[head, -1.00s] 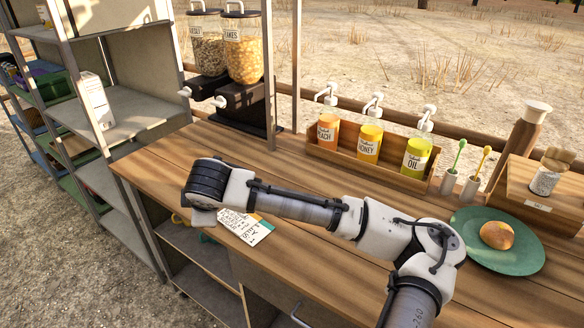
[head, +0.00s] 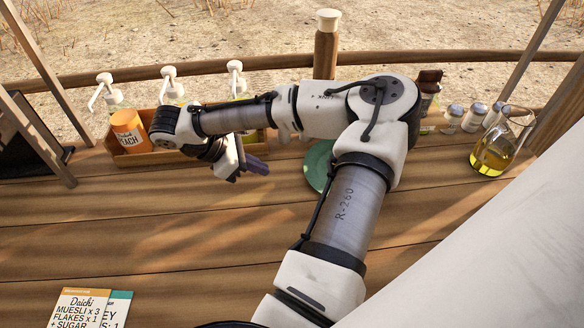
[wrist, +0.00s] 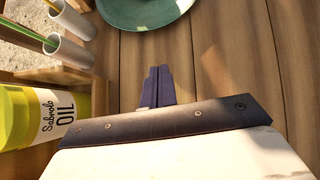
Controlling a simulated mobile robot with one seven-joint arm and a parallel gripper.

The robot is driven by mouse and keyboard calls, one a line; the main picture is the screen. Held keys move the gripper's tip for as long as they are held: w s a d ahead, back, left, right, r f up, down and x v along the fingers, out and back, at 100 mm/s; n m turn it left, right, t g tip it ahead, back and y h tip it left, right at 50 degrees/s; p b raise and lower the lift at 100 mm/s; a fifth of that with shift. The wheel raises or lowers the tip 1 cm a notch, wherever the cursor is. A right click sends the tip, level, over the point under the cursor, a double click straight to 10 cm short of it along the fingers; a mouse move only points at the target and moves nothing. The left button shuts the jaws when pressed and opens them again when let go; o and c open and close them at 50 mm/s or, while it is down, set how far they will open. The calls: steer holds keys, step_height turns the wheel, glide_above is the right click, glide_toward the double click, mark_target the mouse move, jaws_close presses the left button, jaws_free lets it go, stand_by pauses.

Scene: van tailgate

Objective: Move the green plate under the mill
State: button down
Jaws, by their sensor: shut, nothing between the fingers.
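The green plate (head: 316,166) lies on the wooden counter, mostly hidden behind my arm in the head view. Its rim also shows at the top of the wrist view (wrist: 135,18). A tall brown cylinder with a cream top, which looks like the mill (head: 326,55), stands behind the plate at the back of the counter. Its base is hidden by my arm. My gripper (head: 262,168) is shut and empty, low over the counter to the left of the plate. In the wrist view its closed fingers (wrist: 158,82) point toward the plate, apart from it.
The wrist view shows an oil jar (wrist: 38,115) and white cups (wrist: 70,48) close by. A glass jug (head: 497,150) stands right. The front counter is mostly clear, with recipe cards (head: 85,308).

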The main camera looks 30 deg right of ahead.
mark_target(319, 176)
steer(key=x, duration=0.6)
steer(key=shift+p, duration=0.35)
steer(key=d, duration=0.1)
steer(key=s+d+p, duration=0.1)
steer(key=d, duration=0.1)
steer(key=shift+d+f, duration=0.1)
steer(key=shift+d, duration=0.05)
steer(key=shift+s+d+f, duration=0.1)
steer(key=shift+d+f, duration=0.05)
steer(key=shift+d, duration=0.25)
steer(key=shift+s+d+p, duration=0.25)
steer(key=shift+d+p, duration=0.1)
steer(key=shift+d, duration=0.4)
steer(key=shift+s+d+p, duration=0.25)
steer(key=shift+d+p, duration=0.05)
steer(key=shift+d, duration=0.5)
steer(key=shift+a, duration=0.1)
